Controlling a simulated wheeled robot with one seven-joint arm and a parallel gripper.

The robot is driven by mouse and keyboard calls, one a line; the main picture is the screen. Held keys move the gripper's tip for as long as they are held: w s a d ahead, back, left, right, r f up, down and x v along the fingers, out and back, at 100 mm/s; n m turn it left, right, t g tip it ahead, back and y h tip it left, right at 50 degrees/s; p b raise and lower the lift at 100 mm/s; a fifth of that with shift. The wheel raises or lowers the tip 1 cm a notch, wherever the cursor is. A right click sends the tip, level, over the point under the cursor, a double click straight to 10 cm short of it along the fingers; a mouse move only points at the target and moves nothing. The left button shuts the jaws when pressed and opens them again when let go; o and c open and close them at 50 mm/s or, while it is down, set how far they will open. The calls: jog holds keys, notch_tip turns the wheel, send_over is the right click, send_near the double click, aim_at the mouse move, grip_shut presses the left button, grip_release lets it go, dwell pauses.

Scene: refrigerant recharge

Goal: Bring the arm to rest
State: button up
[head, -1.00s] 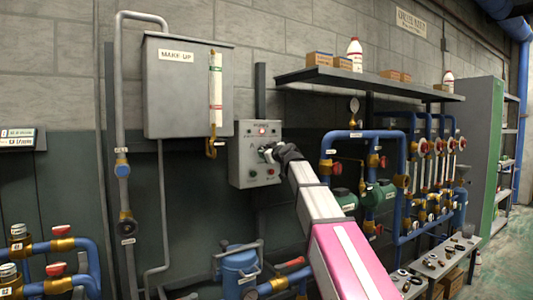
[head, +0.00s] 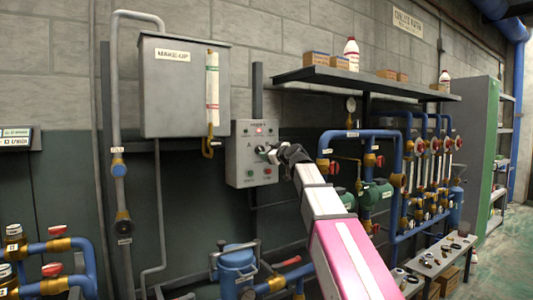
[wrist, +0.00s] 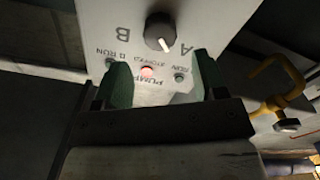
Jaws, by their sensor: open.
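My gripper (head: 277,153) is open and empty in front of the grey pump control box (head: 240,170) on the wall. In the wrist view my gripper (wrist: 163,76) shows two dark green fingers spread apart, with the upside-down panel (wrist: 105,15) of the box beyond them. A black knob (wrist: 159,28) with a white pointer mark sits between the letters A and B, outside the fingers. A red lamp (wrist: 147,72) glows between the fingertips in that view. My arm reaches up from the lower right of the head view.
A make-up tank (head: 185,90) hangs left of the box. A shelf (head: 350,80) with cartons and a white bottle juts out to the right. Blue pipes (head: 398,165) with valves stand right of my arm, above a low bench (head: 440,262). Open floor shows at far right.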

jog(key=shift+v, duration=0.9)
jog(key=s+d+f+m+g+h, duration=0.2)
jog(key=d+f, duration=0.1)
jog(key=f, duration=1)
jog(key=s+d+f+m+g+h, duration=0.1)
jog(key=s+d+f+m+g, duration=0.15)
jog(key=f, duration=0.95)
jog(key=s+d+f+m+g+h, duration=0.1)
jog(key=s+d+f+g+h, duration=0.15)
jog(key=f, duration=1.05)
jog(key=s+d+f+m+g+h, duration=0.2)
jog(key=s+d+f+m+g, duration=0.1)
jog(key=s+f, duration=0.7)
jog(key=s+d+f+m+g+h, duration=0.2)
jog(key=s+d+f+g, duration=0.3)
jog(key=f, duration=1)
jog(key=s+d+m, duration=0.1)
jog(key=s+d, duration=0.2)
jog(key=s, duration=0.2)
jog(key=shift+s+d+m, duration=0.15)
jog(key=shift+s+m, duration=0.2)
jog(key=shift+s, duration=0.05)
jog(key=shift+f+h, duration=0.1)
jog(key=shift+h, duration=0.15)
